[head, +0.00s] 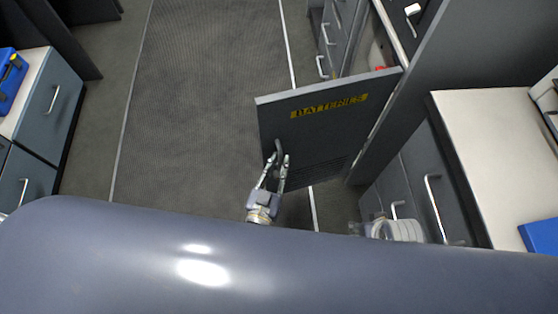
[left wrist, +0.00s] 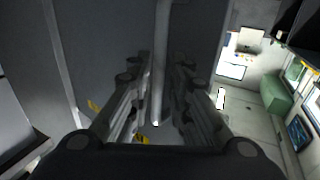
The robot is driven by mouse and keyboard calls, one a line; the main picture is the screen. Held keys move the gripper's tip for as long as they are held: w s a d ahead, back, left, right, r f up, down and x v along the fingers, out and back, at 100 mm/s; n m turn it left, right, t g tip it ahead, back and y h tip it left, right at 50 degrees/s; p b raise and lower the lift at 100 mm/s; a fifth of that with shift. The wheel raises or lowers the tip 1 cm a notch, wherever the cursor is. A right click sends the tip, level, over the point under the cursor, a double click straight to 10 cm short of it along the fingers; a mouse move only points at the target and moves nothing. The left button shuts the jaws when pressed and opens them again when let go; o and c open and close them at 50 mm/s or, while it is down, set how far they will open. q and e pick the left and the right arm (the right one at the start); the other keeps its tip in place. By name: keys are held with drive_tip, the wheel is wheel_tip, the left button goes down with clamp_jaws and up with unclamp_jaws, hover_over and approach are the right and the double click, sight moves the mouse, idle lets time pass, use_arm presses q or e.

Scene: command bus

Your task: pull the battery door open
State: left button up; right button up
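The grey battery door (head: 315,125), with a yellow "BATTERIES" label (head: 329,106), stands swung out from its cabinet into the aisle, hinged at its right side. Its curved metal handle (head: 279,148) is on the left part of the door. My left gripper (head: 278,158) is at the handle, with one finger on each side of it. In the left wrist view the handle bar (left wrist: 161,70) runs between the two fingers (left wrist: 161,85), with narrow gaps beside it. My right gripper (head: 398,230) shows only in part low on the right, away from the door; its fingers are hidden.
A cabinet with a pale top (head: 495,140) and handled drawers stands right of the door. Another drawer unit (head: 55,95) with a blue case (head: 10,80) stands at the far left. The carpeted aisle (head: 200,100) left of the door is clear.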

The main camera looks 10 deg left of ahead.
use_arm(q)
drive_tip(key=s+a, duration=0.2)
drive_tip(key=s, duration=0.8)
drive_tip(key=shift+s, duration=0.35)
drive_tip(key=shift+w+a, duration=0.15)
